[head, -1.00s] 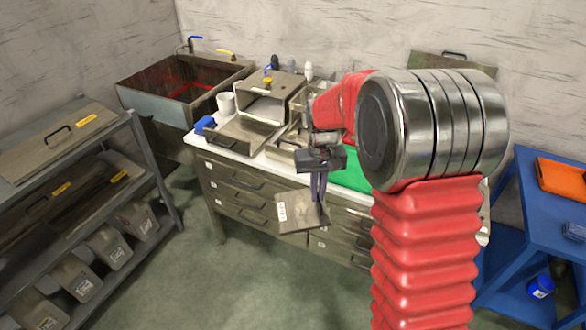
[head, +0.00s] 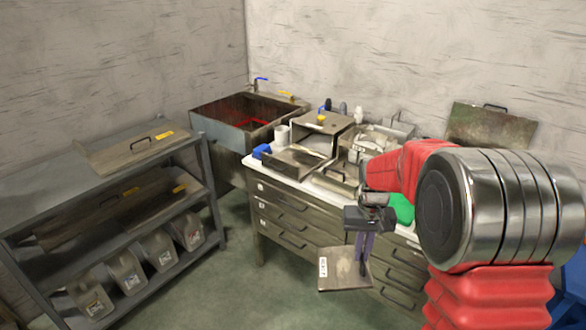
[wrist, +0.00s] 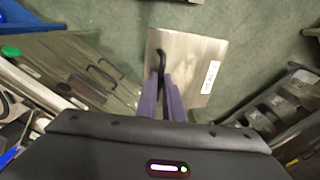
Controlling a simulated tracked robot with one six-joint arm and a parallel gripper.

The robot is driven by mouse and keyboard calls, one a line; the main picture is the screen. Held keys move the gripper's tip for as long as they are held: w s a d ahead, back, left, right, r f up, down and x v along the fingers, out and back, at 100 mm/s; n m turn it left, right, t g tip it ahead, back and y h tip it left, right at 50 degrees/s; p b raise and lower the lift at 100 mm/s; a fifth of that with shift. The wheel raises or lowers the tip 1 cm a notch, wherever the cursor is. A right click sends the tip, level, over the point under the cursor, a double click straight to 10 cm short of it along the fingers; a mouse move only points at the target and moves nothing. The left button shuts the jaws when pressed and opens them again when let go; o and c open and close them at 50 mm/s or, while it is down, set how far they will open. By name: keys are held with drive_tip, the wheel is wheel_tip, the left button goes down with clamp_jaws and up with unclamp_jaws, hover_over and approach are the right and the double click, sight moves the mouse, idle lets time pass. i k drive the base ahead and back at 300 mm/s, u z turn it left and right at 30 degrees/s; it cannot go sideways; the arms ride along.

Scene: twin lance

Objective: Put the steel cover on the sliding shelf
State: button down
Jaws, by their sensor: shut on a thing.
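My gripper (head: 362,262) is shut on the black handle of a steel cover (head: 335,274), a flat square plate with a white label. The cover hangs in the air in front of the drawer cabinet, clear of it. In the wrist view the cover (wrist: 192,58) lies beyond the purple fingers (wrist: 163,85), which close on its handle. A grey rack (head: 50,222) stands at the left. A flat tray (head: 290,160) juts from an open steel box on the counter. I cannot tell which of these is the sliding shelf.
Another handled cover (head: 110,152) lies on the rack's top, with dark covers and several canisters (head: 130,275) below. A rusty sink (head: 240,115) stands in the corner. The drawer cabinet (head: 290,222) carries a crowded counter. Green floor (head: 235,295) is free between rack and cabinet.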

sight(295, 160)
drive_tip(key=k, duration=0.1)
drive_tip(key=u, duration=0.05)
drive_tip(key=i, duration=1.15)
drive_tip(key=u, duration=0.8)
drive_tip(key=i, duration=0.35)
drive_tip(key=u, duration=0.15)
drive_tip(key=k, duration=0.9)
drive_tip(key=u, duration=0.1)
